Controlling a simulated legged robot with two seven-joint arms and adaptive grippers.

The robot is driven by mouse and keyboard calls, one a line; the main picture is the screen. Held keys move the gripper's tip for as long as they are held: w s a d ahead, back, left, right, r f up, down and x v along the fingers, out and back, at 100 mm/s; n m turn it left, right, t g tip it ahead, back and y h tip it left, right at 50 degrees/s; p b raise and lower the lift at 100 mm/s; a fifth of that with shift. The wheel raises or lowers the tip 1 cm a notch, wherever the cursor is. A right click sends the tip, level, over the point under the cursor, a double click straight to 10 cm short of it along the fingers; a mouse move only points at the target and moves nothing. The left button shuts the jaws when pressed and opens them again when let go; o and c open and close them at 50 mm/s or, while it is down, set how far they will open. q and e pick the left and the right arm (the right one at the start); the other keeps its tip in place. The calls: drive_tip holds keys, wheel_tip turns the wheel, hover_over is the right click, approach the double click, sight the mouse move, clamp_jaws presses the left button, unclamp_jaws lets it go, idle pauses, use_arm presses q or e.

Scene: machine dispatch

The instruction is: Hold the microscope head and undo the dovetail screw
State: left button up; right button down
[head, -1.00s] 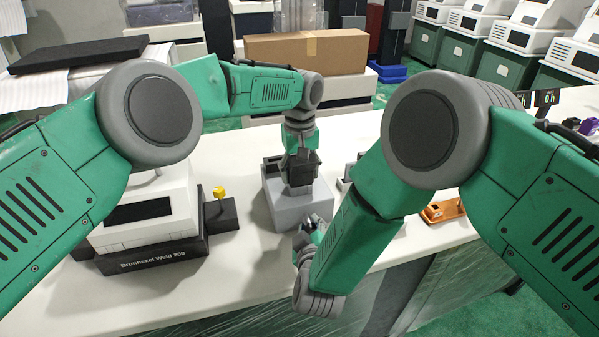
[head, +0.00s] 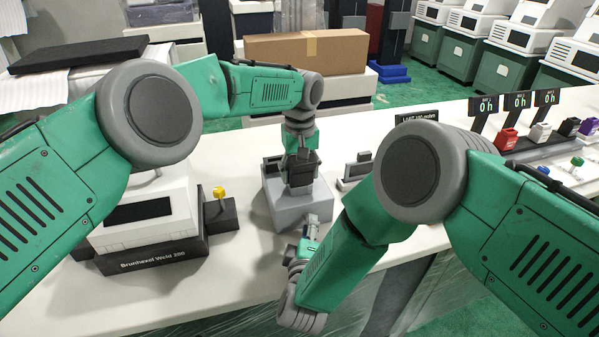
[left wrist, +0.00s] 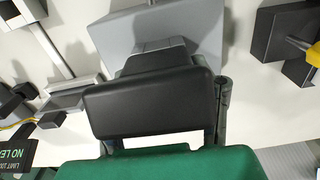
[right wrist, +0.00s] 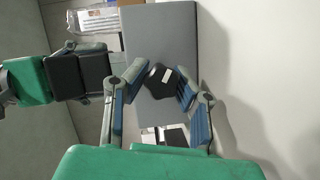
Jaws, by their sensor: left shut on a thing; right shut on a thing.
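A grey block-shaped unit (head: 297,210), which I take for the microscope, stands on the white table in the head view. My left gripper (head: 300,180) comes down on its top and is shut on the microscope head (left wrist: 150,58). The black gripper body hides most of that head and the fingertips. In the right wrist view, the unit's grey face (right wrist: 165,50) fills the middle. A black knob with a white mark, the dovetail screw (right wrist: 153,82), sits between the fingers of my right gripper (right wrist: 157,92), shut on it. The head view shows this gripper (head: 312,228) low in front of the unit.
A white machine (head: 145,215) on a black base stands left, with a yellow knob (head: 219,192) beside it. A grey device (head: 357,170) sits right of the unit. Signs and coloured parts (head: 508,138) line the right. The table's front edge runs below my right forearm.

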drive_tip(key=n+t, duration=0.1)
drive_tip(key=n, duration=0.1)
drive_tip(key=shift+f+n, duration=0.1)
drive_tip(key=shift+n, duration=0.2)
drive_tip(key=c, duration=1.3)
unclamp_jaws()
drive_tip(key=shift+o, duration=0.2)
drive_tip(key=shift+s+d, duration=0.3)
drive_tip(key=shift+s, duration=0.7)
drive_tip(key=shift+s+d, duration=0.3)
drive_tip(key=shift+s, duration=0.65)
drive_tip(key=shift+o, duration=0.4)
